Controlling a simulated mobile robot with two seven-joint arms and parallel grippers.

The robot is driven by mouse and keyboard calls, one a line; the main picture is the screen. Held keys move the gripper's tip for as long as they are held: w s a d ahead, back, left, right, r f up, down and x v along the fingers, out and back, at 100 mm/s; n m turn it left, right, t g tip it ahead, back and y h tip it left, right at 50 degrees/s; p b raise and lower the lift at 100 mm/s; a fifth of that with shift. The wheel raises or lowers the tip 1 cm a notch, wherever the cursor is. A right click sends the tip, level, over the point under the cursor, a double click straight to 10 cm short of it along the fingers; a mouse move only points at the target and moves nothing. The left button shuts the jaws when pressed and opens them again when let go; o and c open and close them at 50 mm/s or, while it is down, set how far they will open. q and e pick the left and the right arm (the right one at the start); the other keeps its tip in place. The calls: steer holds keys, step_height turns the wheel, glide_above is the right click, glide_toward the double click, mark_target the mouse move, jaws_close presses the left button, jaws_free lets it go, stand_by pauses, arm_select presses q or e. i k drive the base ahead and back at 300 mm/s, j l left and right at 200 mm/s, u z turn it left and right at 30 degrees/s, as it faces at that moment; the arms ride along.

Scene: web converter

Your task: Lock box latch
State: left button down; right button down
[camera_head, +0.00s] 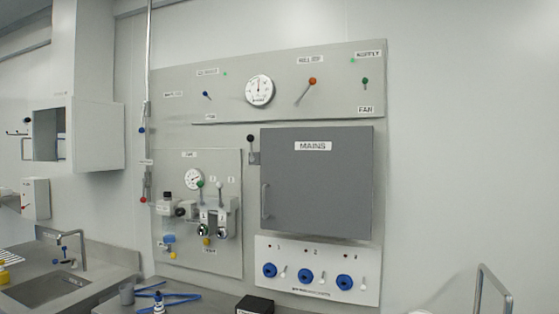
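The dark grey box marked MAINS (330,185) is mounted on the wall panel right of the middle. Its door looks closed, with a vertical handle (265,201) on the left side. A small latch lever with a black knob (251,139) stands upright just outside the box's upper left edge. Whether it is engaged with the door cannot be told. Neither of my grippers shows in the head view.
Above the box is a panel with a round gauge (259,90) and several small levers. Left of it is a valve panel (228,255). Below are blue sockets (306,276). A sink (48,288) and counter with blue tubing (178,300) lie at lower left. A metal rail (494,283) stands lower right.

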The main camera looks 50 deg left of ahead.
mark_target(250, 138)
steer(key=u, duration=1.8)
steer(key=i+j+z, duration=0.1)
steer(key=j, duration=0.35)
steer(key=i+j, duration=0.2)
steer(key=j, duration=0.2)
steer(key=i+j+z, duration=0.15)
steer(key=j, duration=0.3)
steer(key=i+j, duration=0.1)
steer(key=j, duration=0.35)
steer(key=i+j+z, duration=0.15)
steer(key=j, duration=0.3)
steer(key=i+j, duration=0.1)
steer(key=j, duration=0.35)
steer(key=z, duration=0.05)
